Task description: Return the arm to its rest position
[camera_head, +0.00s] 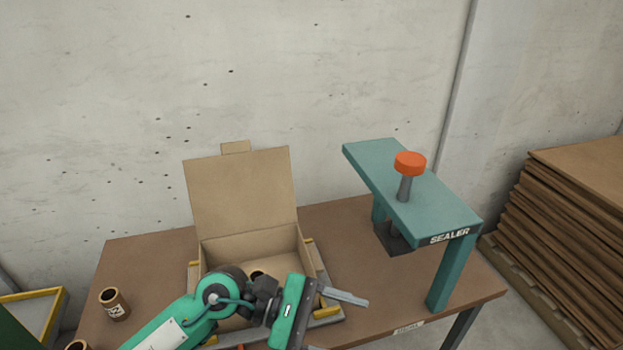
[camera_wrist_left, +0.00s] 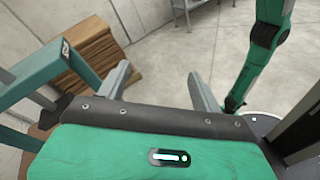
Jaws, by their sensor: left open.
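My left arm comes in from the lower left in the head view, in front of an open cardboard box (camera_head: 240,195). My left gripper (camera_head: 345,322) is to the right of the box's front and points right. In the left wrist view its two fingers (camera_wrist_left: 160,88) stand wide apart with nothing between them. The gripper is open and empty. The arm hides the front of the box. My right gripper is not clearly seen; a green arm link of mine shows at the upper right of the wrist view.
A teal sealer (camera_head: 385,165) with an orange knob (camera_head: 410,164) stands on the brown table (camera_head: 345,225) at right. Stacked cardboard (camera_head: 570,215) is at far right.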

